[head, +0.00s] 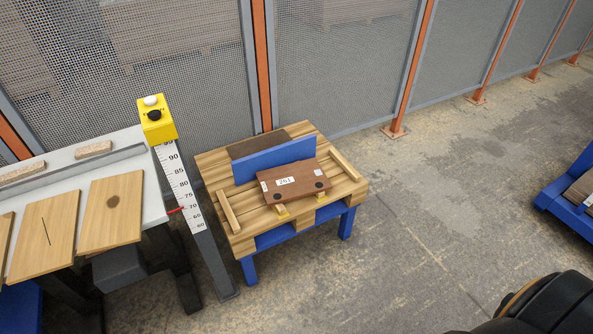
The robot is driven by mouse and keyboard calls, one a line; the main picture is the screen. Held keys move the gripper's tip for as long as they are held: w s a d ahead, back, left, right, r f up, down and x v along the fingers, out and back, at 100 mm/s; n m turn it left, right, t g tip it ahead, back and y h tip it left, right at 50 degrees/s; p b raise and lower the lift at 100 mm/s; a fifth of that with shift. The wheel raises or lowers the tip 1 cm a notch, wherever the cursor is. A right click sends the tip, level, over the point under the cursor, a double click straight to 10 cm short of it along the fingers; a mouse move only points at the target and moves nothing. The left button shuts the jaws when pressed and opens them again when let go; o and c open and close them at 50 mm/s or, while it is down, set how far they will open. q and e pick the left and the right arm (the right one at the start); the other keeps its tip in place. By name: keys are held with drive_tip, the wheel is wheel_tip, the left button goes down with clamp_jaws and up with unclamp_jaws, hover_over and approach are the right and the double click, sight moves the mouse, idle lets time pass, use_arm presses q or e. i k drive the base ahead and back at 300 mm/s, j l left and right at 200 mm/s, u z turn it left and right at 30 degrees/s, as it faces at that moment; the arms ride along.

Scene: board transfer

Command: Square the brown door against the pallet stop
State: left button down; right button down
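The brown door (306,181) lies flat on the pallet table (232,237), with a white label reading 261 and two dark round spots. It rests on small yellow supports (282,211). Behind it stands the upright blue pallet stop (275,158). The door's back edge is close to the stop and looks slightly turned from its line. I cannot tell whether they touch. Neither of my grippers is in view.
Wooden strips (229,212) lie along the pallet's sides. At left, a white table (150,197) holds light wooden boards (112,225). A scale post (183,190) with a yellow box (156,119) stands between. A mesh fence runs behind.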

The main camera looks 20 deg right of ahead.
sight(287, 183)
drive_tip(key=i+z, duration=0.4)
drive_tip(key=i, duration=0.55)
drive_tip(key=j, duration=0.1)
